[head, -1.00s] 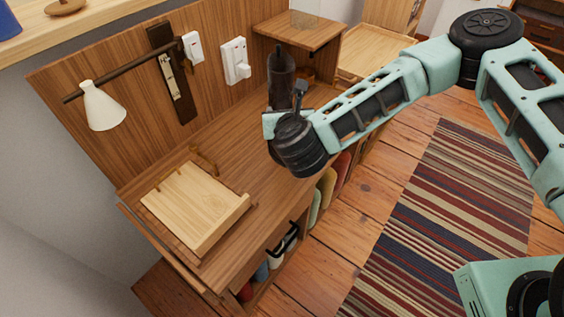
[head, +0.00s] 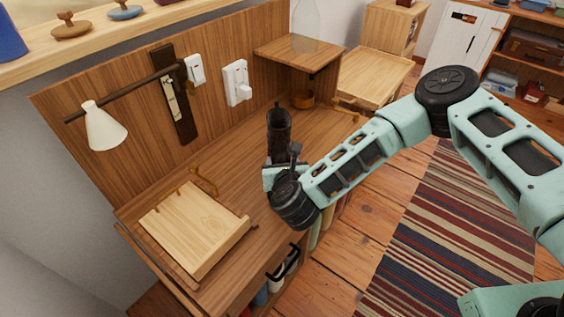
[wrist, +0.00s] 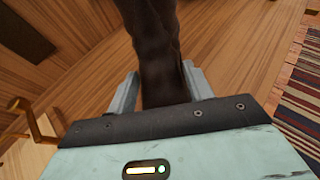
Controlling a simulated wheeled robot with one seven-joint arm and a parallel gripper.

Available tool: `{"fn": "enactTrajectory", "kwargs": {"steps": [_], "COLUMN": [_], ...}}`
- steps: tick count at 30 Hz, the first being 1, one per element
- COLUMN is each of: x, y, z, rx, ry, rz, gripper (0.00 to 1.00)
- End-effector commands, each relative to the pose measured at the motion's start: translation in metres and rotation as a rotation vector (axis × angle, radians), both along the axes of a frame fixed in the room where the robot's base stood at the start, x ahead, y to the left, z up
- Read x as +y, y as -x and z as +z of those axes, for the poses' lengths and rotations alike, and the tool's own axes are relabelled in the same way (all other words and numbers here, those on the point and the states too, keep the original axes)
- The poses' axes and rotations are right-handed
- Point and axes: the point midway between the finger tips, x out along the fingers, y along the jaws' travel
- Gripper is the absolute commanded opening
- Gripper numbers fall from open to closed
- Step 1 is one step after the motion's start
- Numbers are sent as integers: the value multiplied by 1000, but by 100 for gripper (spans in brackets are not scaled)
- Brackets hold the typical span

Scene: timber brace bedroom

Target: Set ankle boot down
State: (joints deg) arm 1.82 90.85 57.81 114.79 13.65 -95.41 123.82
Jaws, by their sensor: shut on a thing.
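The dark brown ankle boot (head: 278,132) stands roughly upright at my gripper, over the wooden desk top (head: 232,150) in the head view. My gripper (head: 272,172) is shut on it. In the wrist view the boot (wrist: 152,45) runs up from between the two grey fingers of my gripper (wrist: 160,88), one on each side. The boot's lower part is hidden by my wrist in the head view, so I cannot tell whether it touches the desk.
A pale wooden tray-like stand (head: 195,228) lies on the desk's near left. A white lamp (head: 104,126) hangs from the back panel. Bare desk lies between stand and boot.

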Motion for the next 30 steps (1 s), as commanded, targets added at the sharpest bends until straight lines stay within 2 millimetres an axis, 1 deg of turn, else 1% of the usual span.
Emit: {"fn": "enactTrajectory", "kwargs": {"steps": [3, 6, 7, 8, 9, 17, 20, 23, 26, 30], "x": [0, 0, 0, 0, 0, 0, 0, -1, -3, -6], "y": [-1, 0, 0, 0, 0, 0, 1, 12, 29, 57], "z": [1, -2, -3, -2, -2, -2, 2, 5, 12, 24], "rx": [-3, -2, 0, 0, 0, 0, 0, 2, 2, 3], "ry": [-1, -1, 0, 0, 0, 0, 0, -1, -1, -2], "rz": [0, 0, 0, 0, 0, 0, 1, 3, 4, 5], "gripper": [10, 10, 54, 62, 73, 73, 73, 73, 73, 73]}}
